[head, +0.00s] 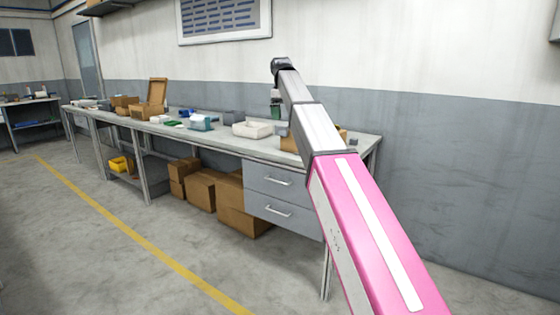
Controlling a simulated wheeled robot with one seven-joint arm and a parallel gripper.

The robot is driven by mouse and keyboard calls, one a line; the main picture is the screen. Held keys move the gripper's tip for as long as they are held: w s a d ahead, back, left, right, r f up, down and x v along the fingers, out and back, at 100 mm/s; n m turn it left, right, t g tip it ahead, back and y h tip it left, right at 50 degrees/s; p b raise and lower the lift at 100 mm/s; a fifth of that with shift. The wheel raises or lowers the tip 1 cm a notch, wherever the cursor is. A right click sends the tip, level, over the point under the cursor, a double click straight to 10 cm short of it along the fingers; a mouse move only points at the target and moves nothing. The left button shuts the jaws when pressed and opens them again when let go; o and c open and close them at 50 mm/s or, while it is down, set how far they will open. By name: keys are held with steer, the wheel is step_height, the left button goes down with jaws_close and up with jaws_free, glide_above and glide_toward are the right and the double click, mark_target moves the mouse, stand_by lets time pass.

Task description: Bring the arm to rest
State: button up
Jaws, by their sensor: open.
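My arm (367,235) reaches up from the lower right, pink near me and silver further out. It bends at a dark wrist joint (282,65) in front of the wall. My gripper (276,110) hangs down below the wrist, small and partly hidden behind the silver link. It is over the right part of the workbench (215,140), and nothing can be made out in it. I cannot tell how far it is above the bench top.
The bench holds a pale tray (252,130), a teal and white box (201,123), an upright wooden frame or lid (157,91) and small boxes. Brown cartons (201,189) stand below, beside grey drawers (283,180). The floor left of the yellow line (130,231) is clear.

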steer(key=s+d+f+m, duration=0.2)
steer(key=s+d+f, duration=0.1)
steer(key=f, duration=0.8)
steer(key=s+d+f+m, duration=0.1)
steer(key=s+d+f, duration=0.3)
steer(key=f, duration=0.7)
steer(key=s+d+f+m, duration=0.2)
steer(key=s+d+f, duration=0.1)
steer(key=f, duration=0.8)
steer(key=s+d+f+m, duration=0.2)
steer(key=s+d+f, duration=0.1)
steer(key=s+f, duration=0.7)
steer(key=s+d+f+m, duration=0.3)
steer(key=s+d+f, duration=0.1)
steer(key=s+f, duration=0.6)
steer(key=shift+s+d+f+m+y, duration=0.15)
steer(key=shift+s+f+m+y, duration=0.15)
steer(key=shift+s+y, duration=0.1)
